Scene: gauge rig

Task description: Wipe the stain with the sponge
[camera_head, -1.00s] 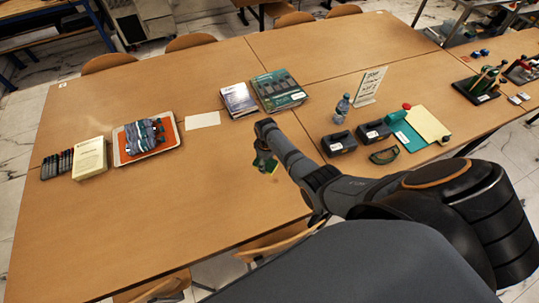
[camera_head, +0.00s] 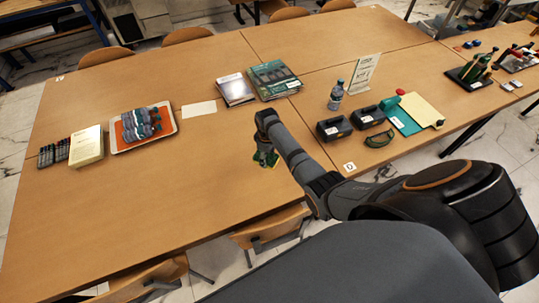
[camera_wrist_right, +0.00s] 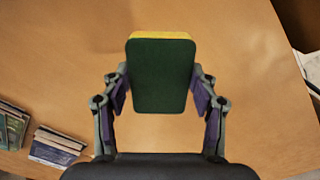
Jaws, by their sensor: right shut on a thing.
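My right gripper (camera_head: 264,150) is shut on the sponge (camera_head: 268,160), over the near part of the wooden table (camera_head: 190,190). In the right wrist view the sponge (camera_wrist_right: 161,76) is a dark green block with a yellow layer along its far edge. The two fingers press on its left and right sides. Bare table shows around it in that view. I cannot tell from these frames how high the sponge is above the table. I see no clear stain on the table; it may be hidden by the arm or the sponge. My left gripper is not in view.
Books (camera_head: 273,80) and a white sheet (camera_head: 199,108) lie further back. A tray (camera_head: 172,127) with dark items and a cream box (camera_head: 86,146) stand left. A bottle (camera_head: 336,95), two black boxes (camera_head: 334,129) and a cutting board (camera_head: 424,111) are right. The front-left table is clear.

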